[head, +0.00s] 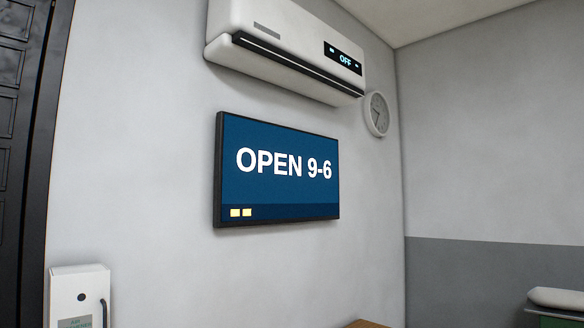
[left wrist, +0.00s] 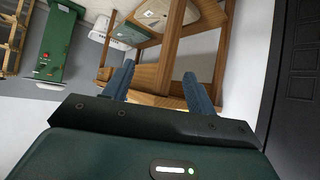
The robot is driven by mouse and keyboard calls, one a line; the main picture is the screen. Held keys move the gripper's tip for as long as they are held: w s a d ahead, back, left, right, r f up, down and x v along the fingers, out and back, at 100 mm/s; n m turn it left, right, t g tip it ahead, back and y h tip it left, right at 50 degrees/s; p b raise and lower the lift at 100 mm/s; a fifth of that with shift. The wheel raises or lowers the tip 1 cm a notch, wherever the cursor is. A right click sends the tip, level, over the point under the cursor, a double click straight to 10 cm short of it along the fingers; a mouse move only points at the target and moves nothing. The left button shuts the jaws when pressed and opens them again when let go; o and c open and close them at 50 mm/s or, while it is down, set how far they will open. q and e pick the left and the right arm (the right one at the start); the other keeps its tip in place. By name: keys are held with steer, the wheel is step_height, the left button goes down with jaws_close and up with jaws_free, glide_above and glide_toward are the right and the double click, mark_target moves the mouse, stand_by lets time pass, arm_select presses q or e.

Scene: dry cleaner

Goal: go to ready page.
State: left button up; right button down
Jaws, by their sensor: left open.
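A wall screen (head: 276,190) in a black frame hangs in the middle of the head view. It shows a blue page with white text "OPEN 9-6" and two small yellow squares at its lower left. My left gripper (left wrist: 158,72) shows in the left wrist view, its two blue-grey fingers apart with nothing between them. Neither gripper shows in the head view. The screen is not in the left wrist view.
A white air conditioner (head: 290,50) reading "OFF" is above the screen. A round clock (head: 376,114) hangs to its right. A white box (head: 79,297) is at lower left. A wooden frame (left wrist: 150,80) stands beyond my left fingers. A green machine (left wrist: 64,45) is left of it.

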arm_select(q)
jaws_close()
stand_by(0.4)
stand_by(1.0)
